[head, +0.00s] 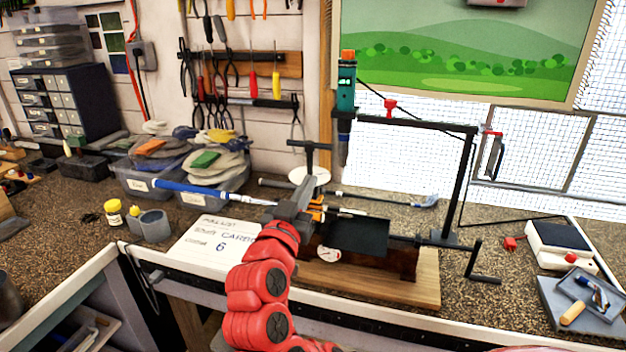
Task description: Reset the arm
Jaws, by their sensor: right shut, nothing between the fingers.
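My right arm, red, reaches up from the bottom centre. Its dark gripper (303,190) is shut and empty, in front of the clamp area at the left end of the bench fixture (358,238). A golf club with a blue grip (200,192) points left over the bench. Its shaft runs right and passes out of sight at my gripper; I cannot tell whether they touch. My left gripper is not in view.
A handwritten card (215,238) lies left of my arm. Clear bins (150,182) with gloves stand behind the blue grip. A teal tool (346,88) on a black frame rises behind the fixture. A scale (560,245) and grey tray (555,297) are at right.

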